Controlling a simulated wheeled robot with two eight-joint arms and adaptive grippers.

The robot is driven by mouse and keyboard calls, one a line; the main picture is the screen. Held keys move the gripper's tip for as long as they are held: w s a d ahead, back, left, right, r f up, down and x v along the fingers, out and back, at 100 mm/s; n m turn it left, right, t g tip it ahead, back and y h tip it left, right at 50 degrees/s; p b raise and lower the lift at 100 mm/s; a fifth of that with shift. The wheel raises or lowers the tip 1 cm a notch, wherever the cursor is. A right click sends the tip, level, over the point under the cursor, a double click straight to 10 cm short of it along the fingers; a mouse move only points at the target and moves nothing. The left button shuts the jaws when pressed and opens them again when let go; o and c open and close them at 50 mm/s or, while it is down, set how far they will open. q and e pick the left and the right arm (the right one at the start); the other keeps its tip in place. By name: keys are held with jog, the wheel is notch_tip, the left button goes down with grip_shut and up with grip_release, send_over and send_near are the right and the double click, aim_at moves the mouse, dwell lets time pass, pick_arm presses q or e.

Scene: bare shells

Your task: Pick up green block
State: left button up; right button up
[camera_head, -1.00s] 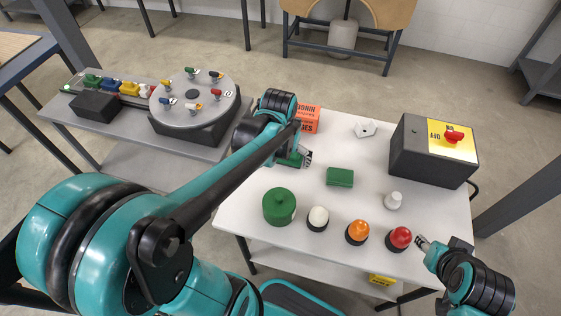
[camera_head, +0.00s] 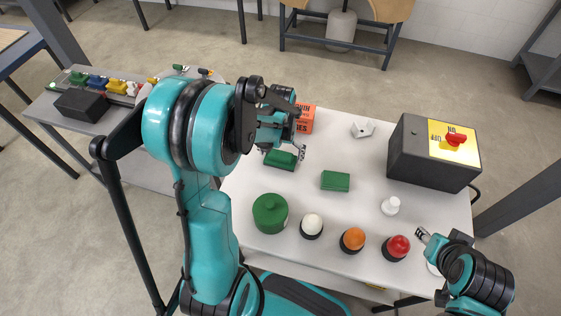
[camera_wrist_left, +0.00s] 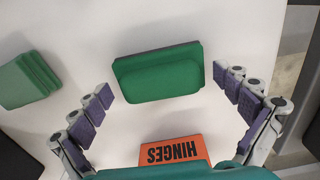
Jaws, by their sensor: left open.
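Two green blocks lie on the white table. One green block (camera_head: 281,159) lies under my left gripper (camera_head: 282,151), and the other green block (camera_head: 335,181) lies to its right, nearer the table's middle. In the left wrist view, the first green block (camera_wrist_left: 160,75) sits between the spread fingers of my left gripper (camera_wrist_left: 162,86), with white table showing on both sides of it. That gripper is open and empty. The second block (camera_wrist_left: 28,80) shows at the left edge there. My right gripper (camera_head: 424,236) is over the table's front right corner; its jaw opening is unclear.
An orange HINGES box (camera_head: 305,119) stands close behind the left gripper. A green round container (camera_head: 270,213), white dome (camera_head: 312,225), orange dome (camera_head: 352,240) and red dome (camera_head: 396,247) line the front. A dark switch box (camera_head: 414,157) stands at right.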

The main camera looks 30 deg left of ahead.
aim_at(281, 154)
pick_arm(q)
jog(key=shift+f, duration=0.2)
jog(key=shift+c, duration=0.3)
jog(key=shift+s, duration=0.1)
jog(key=c, duration=1)
jog(key=shift+o, duration=0.2)
jog(key=shift+o, duration=0.2)
jog(key=shift+r, duration=0.1)
jog(key=shift+r, duration=0.3)
jog(key=c, duration=0.4)
notch_tip(281, 154, up, 4)
jog(key=p, duration=0.2)
jog(key=shift+p, duration=0.35)
jog(key=c, duration=0.5)
jog(key=s+d+r+p, duration=0.1)
jog(key=d+r, duration=0.1)
jog(key=d, duration=0.1)
jog(key=s+d+r+p, duration=0.1)
jog(key=d+r, duration=0.1)
jog(key=d, duration=0.2)
jog(key=s+d+r+p, duration=0.1)
jog(key=d+r, duration=0.1)
jog(key=d, duration=0.2)
jog(key=shift+d+r+p, duration=0.1)
jog(key=shift+p, duration=0.2)
jog(key=shift+c, duration=0.2)
